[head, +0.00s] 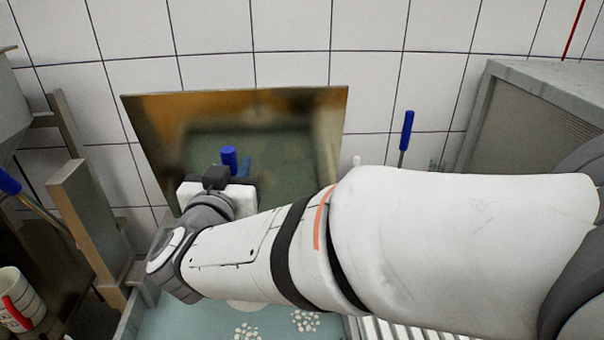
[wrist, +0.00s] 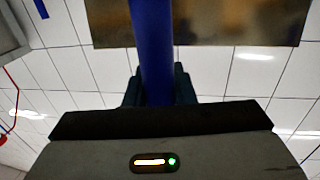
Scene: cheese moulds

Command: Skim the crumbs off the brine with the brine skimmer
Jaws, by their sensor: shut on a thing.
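The brine (head: 185,322) is a teal liquid in a basin at the bottom of the head view. White crumbs (head: 305,321) float in it in clusters, with more crumbs (head: 248,331) to their left. A pale round shape lies partly hidden below my arm. My gripper (head: 238,172) is above and behind the basin, shut on an upright blue handle (head: 229,155), which looks to be the brine skimmer's. The handle also shows between the fingers in the wrist view (wrist: 152,50). The skimmer's head is not clearly visible.
A mirror-like panel (head: 270,115) leans at the tiled wall behind my gripper. Another blue handle (head: 407,130) stands at right, beside a grey cabinet (head: 525,125). A wooden frame (head: 88,215), a blue-handled tool (head: 10,183) and a mug (head: 20,300) are at left.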

